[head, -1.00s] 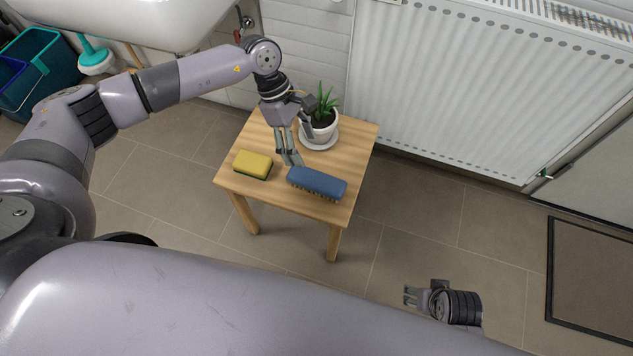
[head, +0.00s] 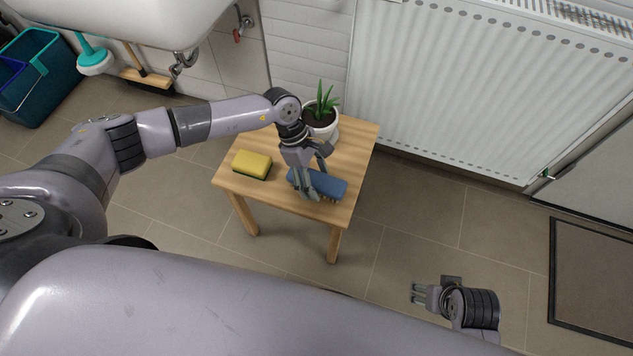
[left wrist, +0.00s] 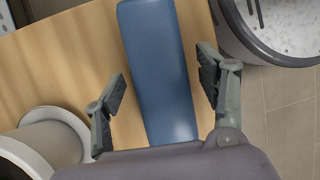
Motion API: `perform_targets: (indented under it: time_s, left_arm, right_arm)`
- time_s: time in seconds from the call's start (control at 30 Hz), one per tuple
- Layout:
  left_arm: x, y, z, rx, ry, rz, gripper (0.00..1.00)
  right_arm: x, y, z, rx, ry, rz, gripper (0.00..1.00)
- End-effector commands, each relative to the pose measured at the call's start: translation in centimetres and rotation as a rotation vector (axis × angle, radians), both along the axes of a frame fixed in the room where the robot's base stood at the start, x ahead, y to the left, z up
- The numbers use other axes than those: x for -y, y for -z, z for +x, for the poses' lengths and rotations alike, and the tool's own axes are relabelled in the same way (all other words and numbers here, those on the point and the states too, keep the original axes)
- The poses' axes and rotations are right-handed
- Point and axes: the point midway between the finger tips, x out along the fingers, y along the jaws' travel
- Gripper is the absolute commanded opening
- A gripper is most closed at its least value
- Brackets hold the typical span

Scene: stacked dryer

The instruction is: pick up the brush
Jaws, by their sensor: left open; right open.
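The blue brush (head: 328,186) lies bristles down on the small wooden table, near its front right edge. My left gripper (head: 311,188) is over the brush and hides part of it in the head view. In the left wrist view the blue back of the brush (left wrist: 158,70) runs between the two open fingers (left wrist: 160,92), one on each side, with visible gaps. I cannot tell how far the fingertips are above the tabletop. My right gripper (head: 420,293) is open and empty, over the floor at the lower right, away from the table.
A yellow sponge (head: 252,164) lies on the table (head: 232,181) left of the brush. A potted plant (head: 320,119) stands at the table's back, close to my left wrist. A white radiator (head: 470,95) is behind, and a sink (head: 120,20) is at upper left.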

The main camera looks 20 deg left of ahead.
Motion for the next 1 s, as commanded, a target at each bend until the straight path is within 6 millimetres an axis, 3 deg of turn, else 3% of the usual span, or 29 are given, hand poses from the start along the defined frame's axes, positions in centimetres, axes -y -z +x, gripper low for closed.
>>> perform_targets:
  time_s: [0.13, 0.9, 1.0]
  left_arm:
    - [-0.04, -0.06, 0.02, 0.000, 0.000, 0.000, 0.65]
    - [-0.08, -0.09, 0.04, 0.000, -0.001, 0.001, 0.13]
    - [-0.06, -0.12, 0.06, 0.001, -0.001, 0.000, 0.11]
  right_arm:
    - [0.00, 0.04, -0.04, -0.001, 0.000, 0.000, 0.59]
    - [-0.04, 0.12, -0.02, 0.000, 0.000, 0.001, 0.59]
    - [-0.06, 0.11, -0.02, -0.001, 0.000, 0.001, 0.59]
